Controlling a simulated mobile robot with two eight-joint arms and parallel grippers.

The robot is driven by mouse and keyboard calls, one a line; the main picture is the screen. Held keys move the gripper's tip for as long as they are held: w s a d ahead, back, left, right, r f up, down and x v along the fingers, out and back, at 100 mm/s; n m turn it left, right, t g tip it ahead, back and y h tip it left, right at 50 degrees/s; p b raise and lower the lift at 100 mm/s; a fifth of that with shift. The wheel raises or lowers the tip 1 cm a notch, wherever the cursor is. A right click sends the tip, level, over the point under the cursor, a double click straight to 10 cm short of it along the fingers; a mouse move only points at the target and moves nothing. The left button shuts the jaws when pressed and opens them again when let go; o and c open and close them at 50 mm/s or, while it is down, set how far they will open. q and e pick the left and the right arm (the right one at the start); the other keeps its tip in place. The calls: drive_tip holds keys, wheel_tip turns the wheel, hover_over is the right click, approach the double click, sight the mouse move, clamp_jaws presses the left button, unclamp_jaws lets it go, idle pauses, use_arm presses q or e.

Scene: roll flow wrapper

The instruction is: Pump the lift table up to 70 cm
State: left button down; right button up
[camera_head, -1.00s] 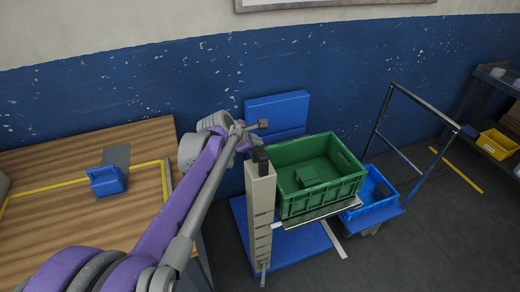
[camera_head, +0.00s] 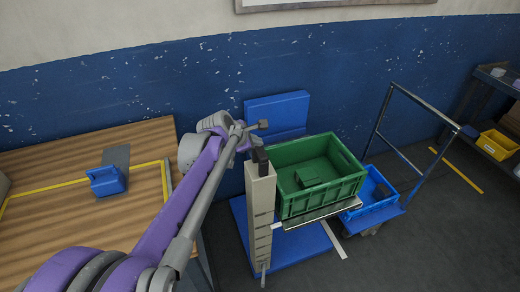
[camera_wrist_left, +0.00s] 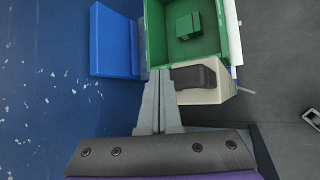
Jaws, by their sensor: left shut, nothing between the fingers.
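The lift table has a beige upright column (camera_head: 260,205) with dark marks down its front and a black piece (camera_head: 261,160) on top. Its platform (camera_head: 318,214) carries a green crate (camera_head: 320,197) beside the column, above a blue base (camera_head: 310,243). In the left wrist view the black-topped column (camera_wrist_left: 225,88) is right of my fingertips, and the green crate (camera_wrist_left: 158,45) is just beyond them. My left gripper (camera_head: 263,124) is shut and empty, behind the column top in the head view; it shows in the wrist view too (camera_wrist_left: 158,75). My right gripper is not in view.
A wooden table (camera_head: 60,215) with a small blue bin (camera_head: 106,181) is at left. A blue panel (camera_head: 278,110) stands by the wall. A trolley with a blue crate (camera_head: 375,205) and metal handle frame (camera_head: 405,92) is at right. A yellow bin (camera_head: 497,144) sits on a shelf.

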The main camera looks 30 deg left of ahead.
sight(256, 153)
use_arm(q)
drive_tip(key=shift+f, duration=0.15)
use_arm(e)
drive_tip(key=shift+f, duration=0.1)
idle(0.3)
use_arm(q)
drive_tip(key=shift+f, duration=0.3)
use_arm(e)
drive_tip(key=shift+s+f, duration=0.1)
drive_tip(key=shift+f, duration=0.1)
